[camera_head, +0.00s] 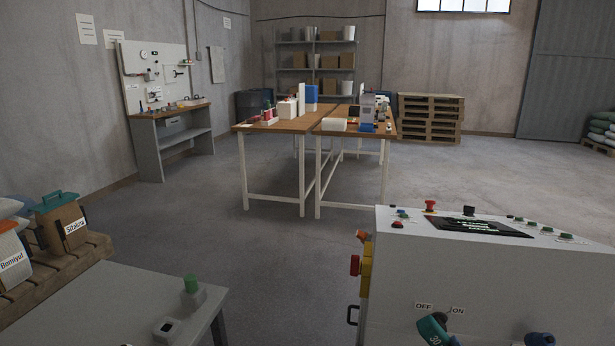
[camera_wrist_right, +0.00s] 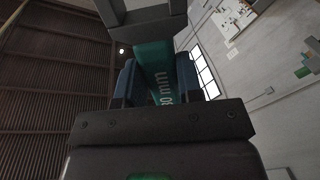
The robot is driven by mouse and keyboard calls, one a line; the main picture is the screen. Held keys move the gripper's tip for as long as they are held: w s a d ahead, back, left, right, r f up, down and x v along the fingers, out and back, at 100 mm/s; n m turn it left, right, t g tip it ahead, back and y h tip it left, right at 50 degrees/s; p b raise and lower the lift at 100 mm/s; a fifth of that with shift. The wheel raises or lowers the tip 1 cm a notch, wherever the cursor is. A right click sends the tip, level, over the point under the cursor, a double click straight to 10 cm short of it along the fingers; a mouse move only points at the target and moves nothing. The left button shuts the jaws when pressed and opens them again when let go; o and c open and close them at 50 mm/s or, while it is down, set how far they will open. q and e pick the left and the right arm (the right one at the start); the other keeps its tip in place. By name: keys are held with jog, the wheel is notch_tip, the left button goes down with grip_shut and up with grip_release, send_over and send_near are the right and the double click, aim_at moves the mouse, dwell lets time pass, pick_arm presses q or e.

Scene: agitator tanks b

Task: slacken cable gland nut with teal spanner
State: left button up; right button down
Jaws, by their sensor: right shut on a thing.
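The teal spanner (camera_wrist_right: 160,78) is held between the blue fingers of my right gripper (camera_wrist_right: 157,82) in the right wrist view. White lettering ending in "30 mm" runs along its shank. A dark grey frame-like part crosses the spanner's far end in that view; I cannot tell what it is. In the head view a teal part of the spanner marked 30 (camera_head: 434,326) shows at the bottom edge, in front of the grey control cabinet (camera_head: 500,275). Most of the right gripper is cut off there. I cannot make out a cable gland nut. My left gripper is out of view.
The cabinet carries buttons, a dark panel and an OFF/ON marking. Wooden-topped tables (camera_head: 275,125) stand further back. Open floor lies between.

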jog(key=shift+y, duration=0.5)
jog(key=s+r, duration=0.1)
jog(key=s+a+r+p, duration=0.1)
jog(key=s, duration=0.1)
jog(key=s+a+r+p, duration=0.1)
jog(key=shift+s+a+r, duration=0.15)
jog(key=shift+a+r, duration=0.1)
jog(key=shift+r, duration=0.15)
jog(key=shift+s+a+n, duration=0.25)
jog(key=shift+s+n, duration=0.05)
jog(key=shift+s, duration=0.15)
